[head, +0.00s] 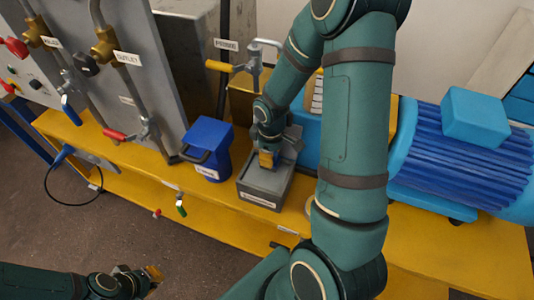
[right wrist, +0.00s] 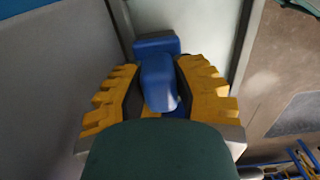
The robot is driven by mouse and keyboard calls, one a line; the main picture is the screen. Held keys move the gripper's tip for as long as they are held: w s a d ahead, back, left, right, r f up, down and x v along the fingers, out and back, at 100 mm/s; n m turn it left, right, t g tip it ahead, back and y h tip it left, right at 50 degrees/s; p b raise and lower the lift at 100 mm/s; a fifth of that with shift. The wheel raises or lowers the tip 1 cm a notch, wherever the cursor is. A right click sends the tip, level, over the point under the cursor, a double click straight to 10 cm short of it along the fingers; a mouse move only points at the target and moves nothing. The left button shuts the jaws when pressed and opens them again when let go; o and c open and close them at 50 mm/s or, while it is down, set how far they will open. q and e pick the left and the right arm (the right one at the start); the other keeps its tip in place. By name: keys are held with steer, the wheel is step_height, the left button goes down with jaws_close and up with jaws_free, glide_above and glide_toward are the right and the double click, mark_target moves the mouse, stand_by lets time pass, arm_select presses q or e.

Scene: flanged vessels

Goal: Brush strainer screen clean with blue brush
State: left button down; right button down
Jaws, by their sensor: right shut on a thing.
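My right gripper (head: 266,159) is down at the open-topped grey box (head: 272,187) on the yellow bench. In the right wrist view its yellow fingers (right wrist: 160,68) are shut on a blue piece (right wrist: 158,82), which looks like the blue brush's handle. A wider blue part shows beyond it. The brush's bristles are hidden, and in the head view the gripper and arm cover it. I cannot make out the strainer screen; the inside of the grey box is partly covered by the gripper. My left gripper (head: 150,274) is low at the bottom left, away from the bench; its opening is unclear.
A blue bin (head: 208,145) stands left of the grey box. A grey panel with valves and pipes (head: 105,50) is at the left. A yellow-handled valve (head: 220,66) is behind. A large blue motor (head: 460,155) is at the right. The floor (head: 120,225) is bare.

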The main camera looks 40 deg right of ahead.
steer(key=shift+s+f, duration=0.1)
steer(key=shift+s, duration=0.05)
steer(key=shift+s+d, duration=0.4)
steer(key=shift+s, duration=0.3)
steer(key=shift+s+d, duration=0.35)
steer(key=shift+s, duration=0.3)
steer(key=shift+w+a+r, duration=0.15)
steer(key=shift+w+a, duration=0.25)
steer(key=shift+w, duration=0.4)
steer(key=shift+w+a+r, duration=0.1)
steer(key=shift+w+a, duration=0.25)
steer(key=shift+w, duration=0.4)
steer(key=shift+w, duration=0.1)
steer(key=shift+w+a+f, duration=0.1)
steer(key=shift+w+a, duration=0.25)
steer(key=shift+w, duration=0.25)
steer(key=shift+w+a+f, duration=0.1)
steer(key=shift+w+a, duration=0.25)
steer(key=shift+w, duration=0.2)
